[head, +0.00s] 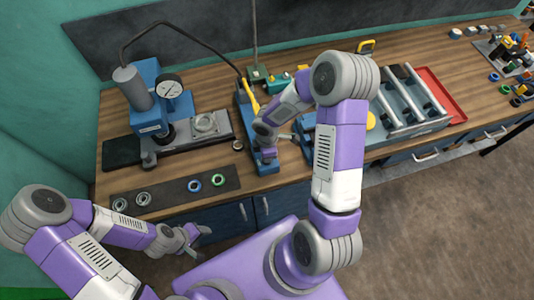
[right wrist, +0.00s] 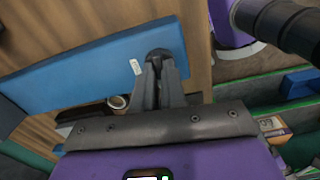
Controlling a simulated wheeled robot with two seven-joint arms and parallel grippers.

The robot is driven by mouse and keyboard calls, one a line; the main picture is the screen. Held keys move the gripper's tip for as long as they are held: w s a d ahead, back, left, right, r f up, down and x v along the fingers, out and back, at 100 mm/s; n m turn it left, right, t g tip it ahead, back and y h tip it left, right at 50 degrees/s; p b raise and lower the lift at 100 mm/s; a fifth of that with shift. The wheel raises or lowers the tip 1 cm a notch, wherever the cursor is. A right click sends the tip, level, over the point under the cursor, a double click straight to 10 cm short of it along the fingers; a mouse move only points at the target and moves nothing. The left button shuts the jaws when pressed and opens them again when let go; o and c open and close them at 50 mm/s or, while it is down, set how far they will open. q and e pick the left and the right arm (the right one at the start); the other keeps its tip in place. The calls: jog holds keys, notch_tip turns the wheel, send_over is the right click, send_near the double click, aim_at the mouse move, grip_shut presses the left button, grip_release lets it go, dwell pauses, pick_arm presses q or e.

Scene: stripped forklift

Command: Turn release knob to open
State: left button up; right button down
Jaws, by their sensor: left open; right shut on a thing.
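The release knob (right wrist: 158,53) is a small dark round knob on a long blue body (right wrist: 105,68), beside a small white label. My right gripper (right wrist: 159,78) is closed around the knob, its fingertips partly hiding it. In the head view my right gripper (head: 268,152) is at the near end of the blue pump (head: 243,113) with the yellow lever, and the arm hides the knob there. My left gripper (head: 193,240) is open and empty, in front of the bench and away from the pump.
A blue press (head: 150,100) with a dial gauge (head: 169,88) stands to the left, joined to the pump by a black hose. A dark mat (head: 165,197) with several rings lies at the front. A grey roller rack (head: 412,118) and red tray (head: 446,95) are to the right.

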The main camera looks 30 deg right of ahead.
jog(key=shift+n, duration=0.7)
jog(key=c, duration=1.2)
grip_release()
jog(key=shift+r, duration=0.1)
notch_tip(320, 180, up, 8)
jog(key=shift+f+p, duration=0.25)
jog(key=shift+p, duration=0.4)
